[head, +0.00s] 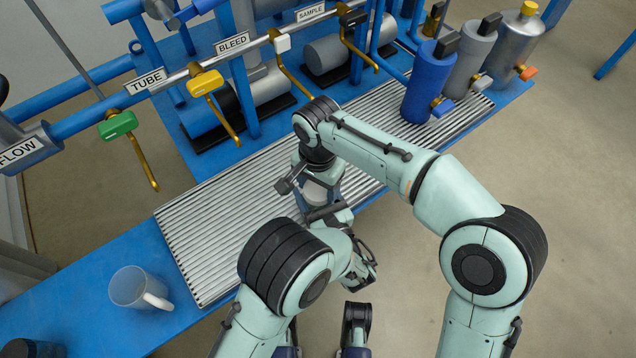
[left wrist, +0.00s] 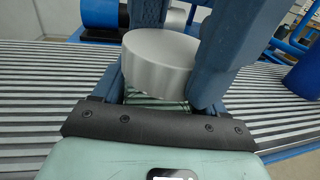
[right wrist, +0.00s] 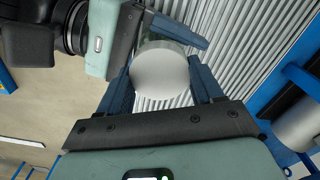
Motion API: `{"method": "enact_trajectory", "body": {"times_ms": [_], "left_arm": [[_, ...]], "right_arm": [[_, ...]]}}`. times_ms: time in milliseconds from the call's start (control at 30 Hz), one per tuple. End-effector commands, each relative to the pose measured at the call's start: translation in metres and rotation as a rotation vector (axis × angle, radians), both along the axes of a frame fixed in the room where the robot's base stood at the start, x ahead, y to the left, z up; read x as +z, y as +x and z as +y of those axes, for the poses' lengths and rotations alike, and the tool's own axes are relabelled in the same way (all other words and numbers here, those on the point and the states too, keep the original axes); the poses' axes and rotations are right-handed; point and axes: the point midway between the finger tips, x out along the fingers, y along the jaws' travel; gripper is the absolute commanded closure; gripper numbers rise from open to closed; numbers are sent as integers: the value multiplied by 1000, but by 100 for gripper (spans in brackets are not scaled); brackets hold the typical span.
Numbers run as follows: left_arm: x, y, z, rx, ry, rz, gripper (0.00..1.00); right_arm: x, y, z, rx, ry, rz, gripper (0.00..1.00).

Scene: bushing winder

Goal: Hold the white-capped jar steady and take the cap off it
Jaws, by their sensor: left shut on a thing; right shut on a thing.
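The jar's white cap (left wrist: 160,62) is a wide, smooth disc in the left wrist view. A strip of the clear jar (left wrist: 150,98) shows just below it. My left gripper (head: 322,205) is shut on the jar's body, low and from the near side. My right gripper (head: 318,172) reaches down from above and is shut on the cap, whose flat top also shows between its blue fingers in the right wrist view (right wrist: 162,74). The fingers and wrists hide much of the jar. I cannot tell whether the cap is apart from the jar.
The jar is over a ribbed grey tray (head: 215,235) on a blue bench (head: 90,290). A clear mug (head: 140,288) stands front left. Pipes with coloured valve handles (head: 118,125) run behind, and a blue cylinder (head: 428,85) stands back right. The tray's left part is clear.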

Motion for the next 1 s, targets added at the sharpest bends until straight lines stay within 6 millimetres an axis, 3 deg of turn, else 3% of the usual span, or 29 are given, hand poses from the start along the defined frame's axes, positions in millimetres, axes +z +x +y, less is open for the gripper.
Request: {"method": "enact_trajectory", "body": {"times_ms": [133,267,1000], "left_arm": [[0,0,0,-1,0,1,100],[0,0,0,-1,0,1,100],[-1,0,0,-1,0,1,100]], "right_arm": [[0,0,0,87,1,0,71],[0,0,0,330,1,0,71],[2,0,0,2030,1,-2,71]]}}
